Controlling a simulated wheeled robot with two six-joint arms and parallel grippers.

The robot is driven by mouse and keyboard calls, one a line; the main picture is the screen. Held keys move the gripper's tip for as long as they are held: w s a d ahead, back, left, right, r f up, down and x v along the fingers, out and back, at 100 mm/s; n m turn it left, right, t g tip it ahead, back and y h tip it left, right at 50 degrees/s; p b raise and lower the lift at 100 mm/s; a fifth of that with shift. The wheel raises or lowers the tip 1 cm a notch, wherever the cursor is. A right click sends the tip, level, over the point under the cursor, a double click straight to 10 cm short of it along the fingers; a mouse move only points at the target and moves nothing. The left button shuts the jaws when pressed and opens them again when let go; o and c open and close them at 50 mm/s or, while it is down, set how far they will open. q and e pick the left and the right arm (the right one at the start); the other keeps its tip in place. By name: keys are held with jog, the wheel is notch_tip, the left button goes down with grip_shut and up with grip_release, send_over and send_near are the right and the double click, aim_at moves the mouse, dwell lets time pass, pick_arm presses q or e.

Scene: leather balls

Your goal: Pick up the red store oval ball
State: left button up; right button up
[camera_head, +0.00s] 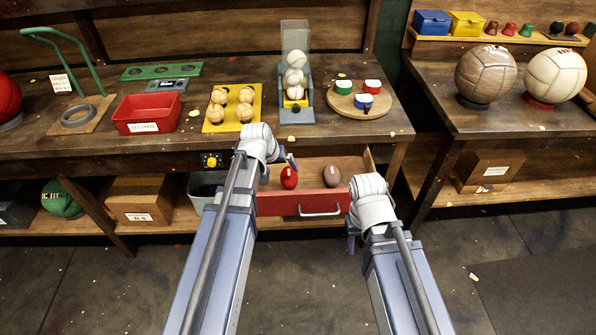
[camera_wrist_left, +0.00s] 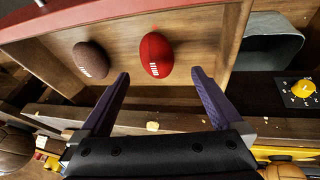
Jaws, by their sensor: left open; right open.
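The red oval ball (camera_head: 289,177) with white laces lies in the open drawer (camera_head: 318,203) below the bench. A brown oval ball (camera_head: 332,176) lies to its right in the same drawer. In the left wrist view the red ball (camera_wrist_left: 156,54) lies ahead of and between the fingertips of my left gripper (camera_wrist_left: 161,75), which is open and empty; the brown ball (camera_wrist_left: 91,59) is to its left. In the head view my left gripper (camera_head: 291,161) is mostly hidden by its wrist, close to the red ball. My right gripper (camera_head: 352,240) is partly hidden under its wrist, right of the drawer.
The drawer has a red front with a metal handle. A grey bin (camera_head: 203,187) stands left of the drawer. On the bench above are a red tray (camera_head: 148,112), a yellow ball holder (camera_head: 233,107) and a round wooden board (camera_head: 362,105). The floor at the right is open.

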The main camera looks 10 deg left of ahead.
aim_at(287, 175)
pick_arm(q)
jog(key=b+x, duration=0.7)
jog(key=x, duration=0.1)
jog(key=shift+w+d+r, duration=0.1)
jog(key=shift+d, duration=0.1)
dwell(0.3)
jog(key=shift+r, duration=0.1)
jog(key=c, duration=1.4)
jog(key=shift+r, duration=0.1)
notch_tip(287, 175, up, 10)
jog(key=p, duration=1)
